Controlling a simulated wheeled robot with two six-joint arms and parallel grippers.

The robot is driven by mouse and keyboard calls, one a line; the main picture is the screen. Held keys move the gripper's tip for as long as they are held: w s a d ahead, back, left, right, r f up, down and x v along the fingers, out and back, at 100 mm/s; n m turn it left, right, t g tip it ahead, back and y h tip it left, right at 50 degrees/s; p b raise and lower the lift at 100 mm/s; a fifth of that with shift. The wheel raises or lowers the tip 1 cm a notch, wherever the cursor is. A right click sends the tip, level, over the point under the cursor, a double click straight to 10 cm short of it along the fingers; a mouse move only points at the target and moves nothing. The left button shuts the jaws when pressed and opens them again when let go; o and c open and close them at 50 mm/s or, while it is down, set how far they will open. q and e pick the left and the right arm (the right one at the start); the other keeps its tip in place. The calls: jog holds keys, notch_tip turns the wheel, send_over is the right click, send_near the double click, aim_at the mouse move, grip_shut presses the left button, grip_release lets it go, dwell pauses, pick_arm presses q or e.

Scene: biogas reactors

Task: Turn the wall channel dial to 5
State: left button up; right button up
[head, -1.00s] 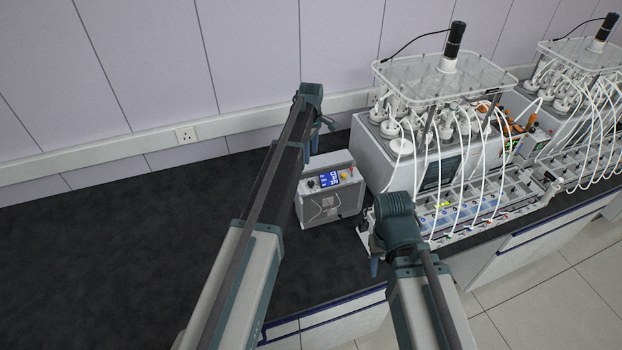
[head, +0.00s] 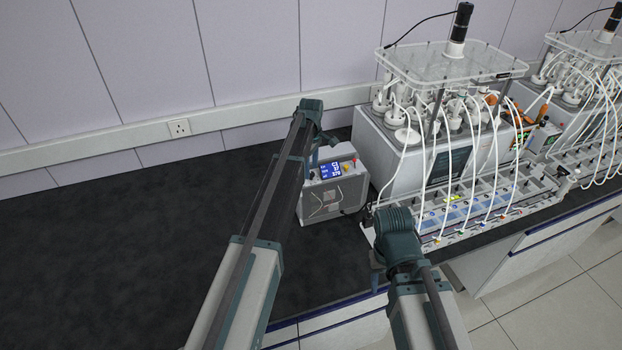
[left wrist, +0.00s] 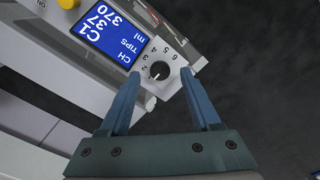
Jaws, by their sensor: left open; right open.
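The channel dial (left wrist: 159,70) is a small black round knob on a pale panel, with numbers around it, in the left wrist view. A light mark shows on the knob, but I cannot tell surely which number it points to. The blue display (left wrist: 102,34) beside it reads C1, 37 and 370. My left gripper (left wrist: 160,75) is open, its fingers on either side of the dial; contact cannot be told. In the head view my left gripper (head: 318,152) is over the left end of the grey control box (head: 336,201), hiding the dial. My right gripper (head: 377,278) is open near the bench's front.
A yellow knob (head: 347,165) is on the box, right of the display. A reactor with a clear top plate (head: 450,63) and white tubes stands to the right, with a tray rack (head: 480,211) in front. The dark bench (head: 100,250) is clear on the left.

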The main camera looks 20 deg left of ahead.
pick_arm(q)
jog(key=shift+f+b, duration=0.35)
jog(key=shift+f, duration=0.45)
jog(key=shift+r, duration=0.1)
grip_shut()
